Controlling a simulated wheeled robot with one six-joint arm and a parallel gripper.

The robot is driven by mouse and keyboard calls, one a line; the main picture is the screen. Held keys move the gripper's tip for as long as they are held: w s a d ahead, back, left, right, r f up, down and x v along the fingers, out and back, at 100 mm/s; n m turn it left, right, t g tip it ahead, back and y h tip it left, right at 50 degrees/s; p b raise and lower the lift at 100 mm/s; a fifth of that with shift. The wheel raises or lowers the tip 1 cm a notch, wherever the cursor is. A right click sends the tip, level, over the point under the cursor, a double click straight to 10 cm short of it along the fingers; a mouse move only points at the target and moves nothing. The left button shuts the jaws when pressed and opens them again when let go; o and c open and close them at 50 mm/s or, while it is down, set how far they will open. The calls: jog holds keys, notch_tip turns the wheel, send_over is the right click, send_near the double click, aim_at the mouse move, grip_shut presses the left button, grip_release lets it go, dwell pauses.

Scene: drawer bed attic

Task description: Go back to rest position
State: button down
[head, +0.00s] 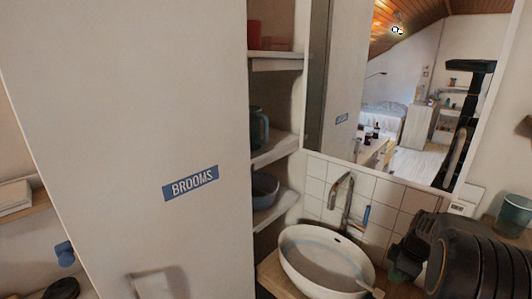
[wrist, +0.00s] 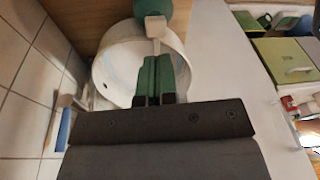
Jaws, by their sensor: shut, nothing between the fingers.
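My gripper (wrist: 158,78) is in the wrist view, with its two green-tipped fingers together and nothing held between them. It is over or just in front of the round white basin (wrist: 112,72); the exact height is unclear. In the head view my dark arm comes in from the right edge, beside the same basin (head: 300,273). The fingertips are hard to make out there.
A chrome tap (head: 348,190) stands behind the basin, below a mirror (head: 395,100). A tall BROOMS door (head: 130,120) and open shelves (head: 275,153) are on the left. A teal cup (head: 515,212) stands at right, near my arm. A blue-handled object (wrist: 64,128) is by the tiles.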

jog(key=s+a+r+m+t, duration=0.1)
jog(key=s+a+r+m, duration=0.2)
jog(key=a, duration=0.4)
jog(key=s+a+r+m+t+h, duration=0.1)
jog(key=s+a+r+m, duration=0.2)
jog(key=a, duration=0.4)
jog(key=s+a+r+m+t+h, duration=0.1)
jog(key=s+a+r+m, duration=0.2)
jog(key=s+a+m, duration=0.2)
jog(key=shift+s+a+t, duration=0.3)
jog(key=shift+s+a, duration=0.2)
jog(key=shift+a, duration=0.6)
